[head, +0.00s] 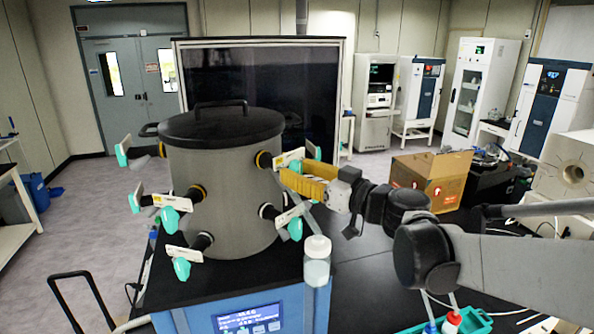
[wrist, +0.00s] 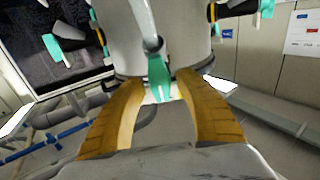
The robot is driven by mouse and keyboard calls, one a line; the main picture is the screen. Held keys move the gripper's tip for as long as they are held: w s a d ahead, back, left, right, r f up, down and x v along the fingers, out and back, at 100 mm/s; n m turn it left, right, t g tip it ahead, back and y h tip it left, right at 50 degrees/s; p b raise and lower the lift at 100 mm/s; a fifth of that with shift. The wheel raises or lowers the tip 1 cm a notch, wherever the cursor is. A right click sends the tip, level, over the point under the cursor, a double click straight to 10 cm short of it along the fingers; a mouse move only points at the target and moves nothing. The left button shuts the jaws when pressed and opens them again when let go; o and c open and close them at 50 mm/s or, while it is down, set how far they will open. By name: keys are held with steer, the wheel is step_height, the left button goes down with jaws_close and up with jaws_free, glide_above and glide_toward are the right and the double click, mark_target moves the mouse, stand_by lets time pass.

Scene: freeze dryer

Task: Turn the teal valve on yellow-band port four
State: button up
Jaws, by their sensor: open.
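The grey chamber (head: 222,190) has several ports around its side, each with a pale label and a teal valve handle. Port numbers are not readable. My gripper (head: 286,174), with yellow fingers, is at the upper right port, near its teal valve (head: 296,166). In the wrist view, my open gripper (wrist: 160,84) has a teal valve handle (wrist: 159,72) between its fingertips, with gaps on both sides. I cannot tell this port's band colour there.
Neighbouring valves (head: 294,222) stick out below my gripper. A cardboard box (head: 430,178) sits on the black bench to the right.

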jaws_close()
steer(key=shift+m, duration=0.3)
steer(key=m+b, duration=0.2)
steer(key=m, duration=0.3)
steer(key=shift+d, duration=0.15)
steer(key=m+b, duration=0.2)
steer(key=m, duration=0.4)
steer(key=shift+w, duration=0.15)
steer(key=shift+m, duration=0.3)
jaws_free()
steer(key=shift+f, duration=0.1)
steer(key=shift+d, duration=0.1)
